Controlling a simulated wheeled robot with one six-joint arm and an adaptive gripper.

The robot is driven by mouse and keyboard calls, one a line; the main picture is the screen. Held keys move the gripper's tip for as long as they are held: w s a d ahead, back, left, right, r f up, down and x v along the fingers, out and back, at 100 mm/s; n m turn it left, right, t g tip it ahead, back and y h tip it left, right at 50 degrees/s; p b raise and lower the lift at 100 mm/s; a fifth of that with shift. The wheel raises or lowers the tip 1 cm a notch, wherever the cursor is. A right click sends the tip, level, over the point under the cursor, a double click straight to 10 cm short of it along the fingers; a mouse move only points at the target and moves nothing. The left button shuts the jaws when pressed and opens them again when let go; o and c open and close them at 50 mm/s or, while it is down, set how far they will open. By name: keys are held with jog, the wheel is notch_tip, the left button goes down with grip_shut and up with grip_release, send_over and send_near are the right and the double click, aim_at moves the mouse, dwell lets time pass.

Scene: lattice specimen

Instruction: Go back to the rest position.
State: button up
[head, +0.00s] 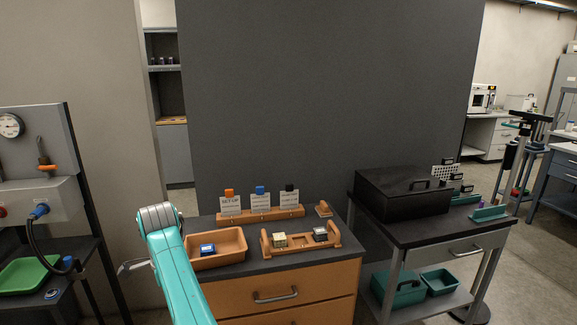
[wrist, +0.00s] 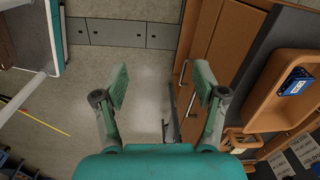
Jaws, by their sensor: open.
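My gripper (wrist: 161,84) is open and empty in the wrist view, its two green-padded fingers spread apart over bare floor. In the head view only a part of it (head: 132,266) shows at the left of my turquoise arm, beside the wooden drawer cabinet (head: 290,294). The arm hides the rest of it. The gripper is left of the orange tray (head: 238,236) on the cabinet and apart from it. A blue block (head: 207,250) lies in that tray; it also shows in the wrist view (wrist: 296,81).
A wooden holder (head: 290,252) with two small blocks and a card stand (head: 262,217) are on the cabinet top. A black box (head: 402,193) sits on a cart at the right. A bench with a green tray (head: 28,275) stands at the left. Floor between bench and cabinet looks clear.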

jog(key=d+f+n+t, duration=0.1)
jog(key=d+f, duration=0.3)
jog(key=f, duration=0.4)
jog(key=s+d+f+n+t+y, duration=0.1)
jog(key=d+f, duration=0.3)
jog(key=f, duration=0.4)
jog(key=d+f+n+t, duration=0.1)
jog(key=d+f, duration=0.4)
jog(key=f, duration=0.4)
jog(key=s+d+f+n+t+y, duration=0.1)
jog(key=s+d+f+n+t, duration=0.2)
jog(key=s+d+f, duration=1.2)
jog(key=s+d+r+n+t, duration=0.2)
jog(key=s+d+r, duration=0.2)
jog(key=s+d, duration=0.5)
jog(key=s+d+r+n+t, duration=0.2)
jog(key=s+d+r, duration=0.25)
jog(key=s, duration=0.75)
jog(key=s+d+r+n+t+h, duration=0.1)
jog(key=s+d+r+n+t, duration=0.1)
jog(key=s+r, duration=0.5)
jog(key=s+d+r+n+t+h, duration=0.1)
jog(key=s+d+r+t, duration=0.1)
jog(key=s+r, duration=0.6)
notch_tip(320, 180, up, 7)
jog(key=shift+s+d+r+n, duration=0.1)
jog(key=shift+s+d+n, duration=0.15)
jog(key=shift+d+n, duration=0.15)
